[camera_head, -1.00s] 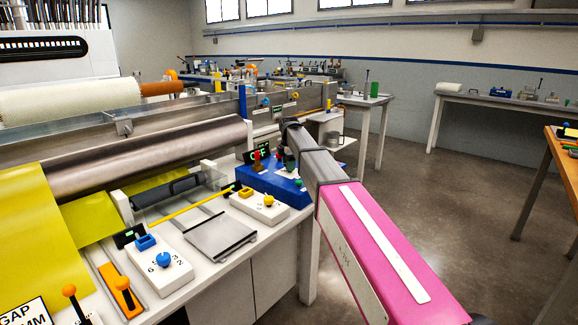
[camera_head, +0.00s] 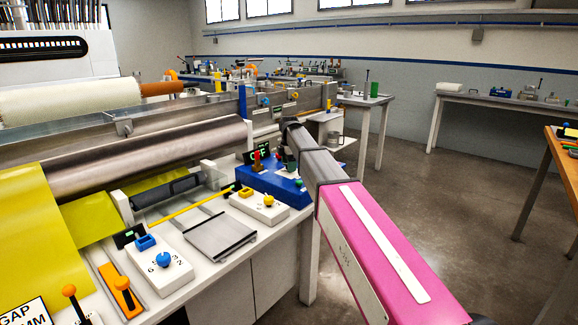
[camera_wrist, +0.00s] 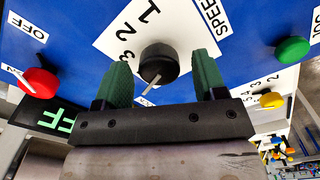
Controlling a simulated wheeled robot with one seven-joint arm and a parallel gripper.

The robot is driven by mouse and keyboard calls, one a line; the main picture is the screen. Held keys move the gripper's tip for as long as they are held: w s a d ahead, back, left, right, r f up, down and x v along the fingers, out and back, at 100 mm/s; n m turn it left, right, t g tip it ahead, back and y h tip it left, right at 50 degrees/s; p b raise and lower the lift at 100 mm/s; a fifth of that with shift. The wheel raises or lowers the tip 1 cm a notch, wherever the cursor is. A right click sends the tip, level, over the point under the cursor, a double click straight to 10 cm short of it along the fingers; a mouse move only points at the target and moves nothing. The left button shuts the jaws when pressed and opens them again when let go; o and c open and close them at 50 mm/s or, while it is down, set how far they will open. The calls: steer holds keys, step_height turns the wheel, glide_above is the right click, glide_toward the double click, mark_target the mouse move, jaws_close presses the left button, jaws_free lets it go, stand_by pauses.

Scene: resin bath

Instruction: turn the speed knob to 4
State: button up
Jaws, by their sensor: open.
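In the wrist view, the black speed knob (camera_wrist: 158,64) sits on a white dial label (camera_wrist: 190,25) reading SPEED, with the numbers 1, 2 and 3 showing. Its white pointer line aims toward the lower left of the picture, past the 3. The part of the dial below the knob is hidden by my gripper. My gripper (camera_wrist: 162,66) is open, with one green finger on each side of the knob; I cannot tell whether they touch it. In the head view, my arm reaches over the blue control panel (camera_head: 285,193), and the knob is not clear there.
A yellow knob (camera_wrist: 271,100) is at the right. In the head view, white boxes with a yellow knob (camera_head: 268,200) and a blue knob (camera_head: 162,259) stand nearer.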

step_height(320, 180, up, 11)
steer(key=shift+f, duration=0.15)
stand_by(0.5)
